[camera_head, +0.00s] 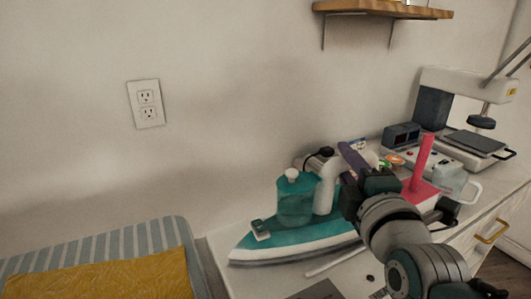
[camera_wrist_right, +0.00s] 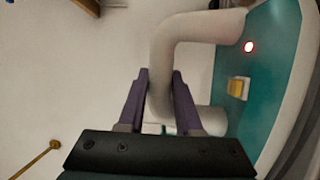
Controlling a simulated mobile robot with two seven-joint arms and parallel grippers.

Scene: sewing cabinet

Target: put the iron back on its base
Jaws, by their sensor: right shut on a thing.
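The iron (camera_head: 300,238) has a teal body, a pale sole and a white handle (camera_head: 326,187). In the head view it is on or just above the white cabinet top, its tip toward the left; I cannot tell if it touches. My right gripper (camera_head: 353,160) is at the handle's upper right. In the right wrist view, the purple fingers of my right gripper (camera_wrist_right: 160,92) are shut on the white handle (camera_wrist_right: 170,55), with the teal body (camera_wrist_right: 262,75) to the right. I cannot make out the iron's base for certain. My left gripper is not in view.
A dark flat plate (camera_head: 318,291) lies at the cabinet's front. A red piece with an upright post (camera_head: 422,160) stands right of my arm. A machine (camera_head: 462,88) stands at the far right. A striped chair with a yellow cushion (camera_head: 95,272) is at left. A shelf (camera_head: 385,9) hangs above.

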